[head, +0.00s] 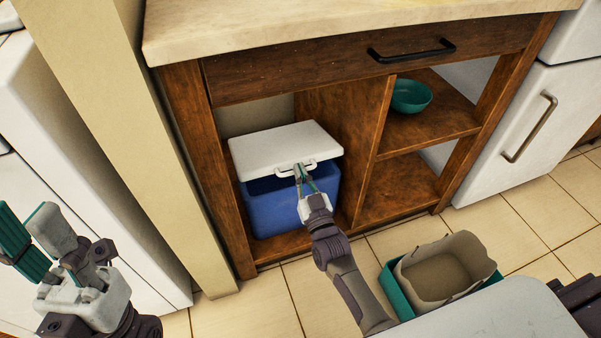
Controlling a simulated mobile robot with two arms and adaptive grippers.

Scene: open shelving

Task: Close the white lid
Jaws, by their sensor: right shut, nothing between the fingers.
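The white lid (284,146) sits over a blue cooler box (285,208) in the left compartment of the wooden cabinet. A dark gap shows between the lid's front edge and the box rim, so the lid is partly open. A white handle (313,163) is at the front of the box, just under the lid edge. My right gripper (302,175) is at the lid's front edge by the handle, with its fingers together and nothing between them. Whether it touches the lid or handle, I cannot tell. My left gripper (36,238) is open and empty at the lower left, far from the box.
A wooden divider (345,135) stands right of the cooler box. A teal bowl (411,96) sits on the upper right shelf. A teal crate (397,291) with a paper bag (446,268) stands on the tiled floor. The lower right shelf (402,188) is empty.

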